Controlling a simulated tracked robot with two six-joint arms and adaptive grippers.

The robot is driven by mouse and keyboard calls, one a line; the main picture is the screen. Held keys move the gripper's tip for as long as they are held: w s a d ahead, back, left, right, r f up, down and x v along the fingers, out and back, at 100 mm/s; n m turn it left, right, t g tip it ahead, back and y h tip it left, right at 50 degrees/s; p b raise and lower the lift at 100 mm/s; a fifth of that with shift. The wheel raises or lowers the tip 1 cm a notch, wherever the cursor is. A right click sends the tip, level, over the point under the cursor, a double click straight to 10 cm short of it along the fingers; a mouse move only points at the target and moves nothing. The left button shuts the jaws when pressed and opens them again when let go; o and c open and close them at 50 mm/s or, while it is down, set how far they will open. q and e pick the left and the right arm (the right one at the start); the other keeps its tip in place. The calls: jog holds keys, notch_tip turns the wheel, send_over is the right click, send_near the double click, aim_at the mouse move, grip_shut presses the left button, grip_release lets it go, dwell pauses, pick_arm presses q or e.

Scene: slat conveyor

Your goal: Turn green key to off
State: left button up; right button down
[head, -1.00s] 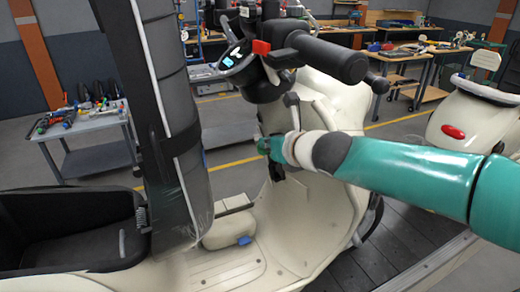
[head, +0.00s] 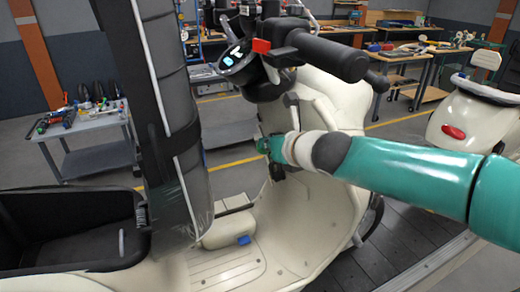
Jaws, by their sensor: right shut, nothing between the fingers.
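A cream scooter (head: 315,110) stands before me, with a black handlebar grip (head: 327,57) and a red switch (head: 261,46). My right arm reaches in from the right. My right gripper (head: 277,170), small and dark, is at the inner side of the scooter's front shield, below the handlebar. It is shut with nothing held. A small green piece (head: 263,145), which looks like the green key, shows just left of my wrist. Whether the fingers touch it, and how the key is turned, I cannot tell. My left gripper is not in view.
The scooter's tall black seat (head: 165,90) stands upright at left, beside an open storage box (head: 70,255). A blue piece (head: 243,239) lies on the footboard. Another cream scooter (head: 475,118) is at right. A tool table (head: 85,122) stands behind.

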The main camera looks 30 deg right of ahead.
jog(key=shift+a+f+b, duration=0.1)
jog(key=shift+f+b, duration=0.55)
jog(key=shift+f, duration=0.25)
dwell(0.9)
jog(key=shift+s, duration=0.1)
dwell(0.3)
jog(key=r+p+v, duration=0.1)
jog(key=p+v, duration=0.3)
jog(key=v, duration=0.4)
jog(key=shift+r+p, duration=0.2)
jog(key=shift+p, duration=0.15)
dwell(0.6)
